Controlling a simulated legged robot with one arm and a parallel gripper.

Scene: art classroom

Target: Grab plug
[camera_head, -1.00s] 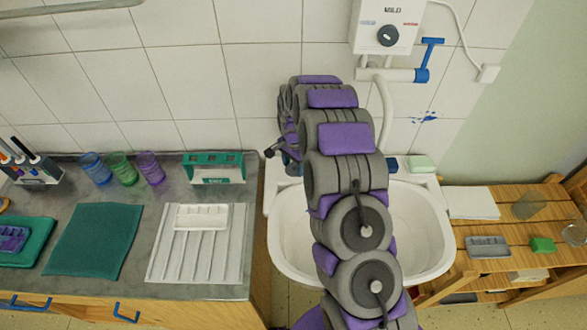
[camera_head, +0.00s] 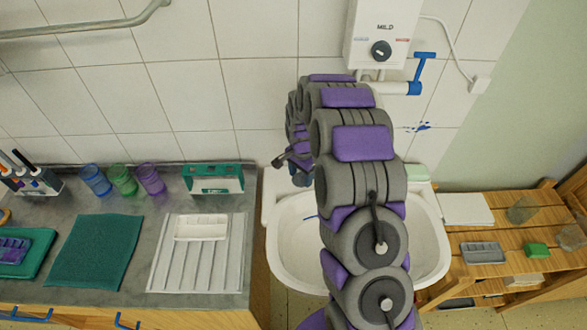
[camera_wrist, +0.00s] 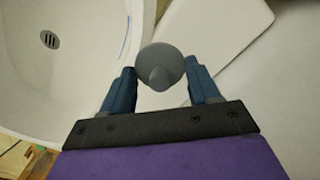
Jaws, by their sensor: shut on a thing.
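In the wrist view, a round grey plug (camera_wrist: 160,62) with a small raised knob sits between the two blue fingers of my gripper (camera_wrist: 162,72). The fingers are shut on it from both sides. The white sink (camera_wrist: 85,85) lies behind and below, with its dark drain (camera_wrist: 49,40) clear of the plug at the upper left. In the head view, my gripper (camera_head: 302,178) is at the back left of the sink (camera_head: 425,262). I cannot make out the plug there, and my arm hides much of the basin.
A water heater (camera_head: 378,35) with a blue-handled tap (camera_head: 418,86) hangs above the sink. The left counter holds coloured cups (camera_head: 122,180), a green holder (camera_head: 213,180) and a drying rack (camera_head: 195,260). A wooden shelf (camera_head: 500,230) stands at the right.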

